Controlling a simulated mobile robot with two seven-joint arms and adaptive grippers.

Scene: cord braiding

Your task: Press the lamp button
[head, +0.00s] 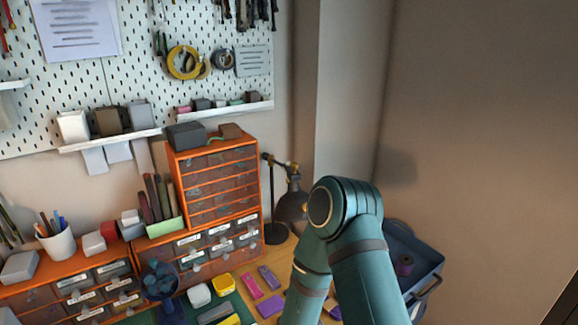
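A black desk lamp (292,205) with brass-coloured joints stands on the wooden desk (275,258), right of the orange drawer cabinet. Its round dark base (275,233) shows, and its shade is partly hidden behind my teal arm. I cannot make out a button on the lamp. The bent arm rises from the lower edge, right of centre, in front of the lamp's right side. Neither of my grippers shows in this view.
Orange drawer cabinets (262,183) line the desk's back, left of the lamp. A blue-grey tray cart (425,262) is at right, beside the bare wall.

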